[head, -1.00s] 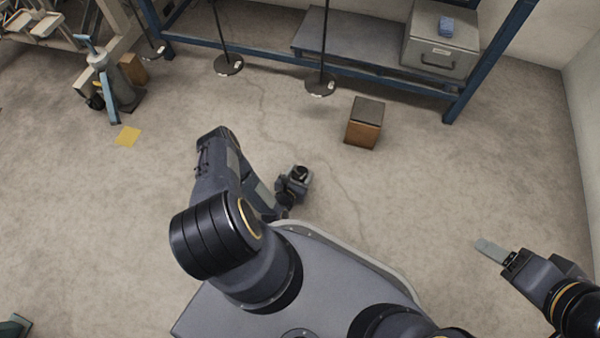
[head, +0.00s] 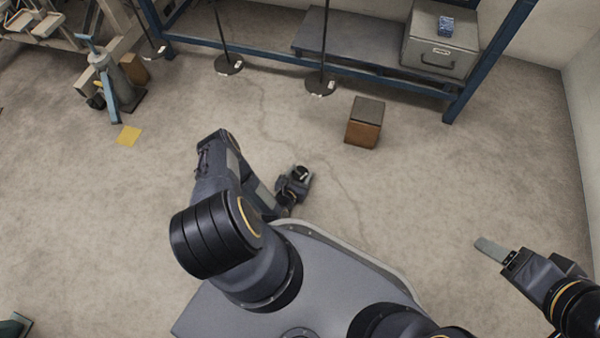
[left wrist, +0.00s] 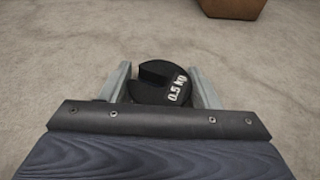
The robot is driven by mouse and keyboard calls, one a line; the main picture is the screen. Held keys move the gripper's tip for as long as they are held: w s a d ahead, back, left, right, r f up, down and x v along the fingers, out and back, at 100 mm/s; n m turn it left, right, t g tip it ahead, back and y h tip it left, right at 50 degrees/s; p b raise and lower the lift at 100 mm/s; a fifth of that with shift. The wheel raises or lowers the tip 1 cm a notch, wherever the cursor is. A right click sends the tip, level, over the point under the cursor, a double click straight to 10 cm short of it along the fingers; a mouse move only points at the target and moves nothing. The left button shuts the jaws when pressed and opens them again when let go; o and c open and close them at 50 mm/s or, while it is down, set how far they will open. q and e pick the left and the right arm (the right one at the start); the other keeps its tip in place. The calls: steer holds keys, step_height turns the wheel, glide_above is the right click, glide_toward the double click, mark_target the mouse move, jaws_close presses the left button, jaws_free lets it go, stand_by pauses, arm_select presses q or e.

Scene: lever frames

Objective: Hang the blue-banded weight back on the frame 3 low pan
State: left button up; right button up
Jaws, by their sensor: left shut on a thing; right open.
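My left gripper (head: 301,176) is low in front of my base in the head view. In the left wrist view it is shut on a black slotted weight (left wrist: 163,84) marked "0.5 kg". The weight sits between the two grey fingers, and no blue band shows on the part that I see. My right gripper (head: 491,250) is at the right of the head view, open, over bare floor. No frame can be identified as frame 3, and its low pan cannot be made out.
A wooden block with a dark top (head: 365,122) stands on the floor ahead. Beyond it are a blue-framed bench (head: 452,106), a grey case (head: 440,48) and several black pole bases (head: 320,84). Pale trays (head: 46,25) show at upper left.

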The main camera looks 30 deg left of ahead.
arm_select(q)
steer(key=shift+a+f, duration=0.1)
steer(key=shift+f, duration=0.25)
arm_select(e)
steer(key=shift+f, duration=0.15)
arm_select(q)
steer(key=o, duration=1.2)
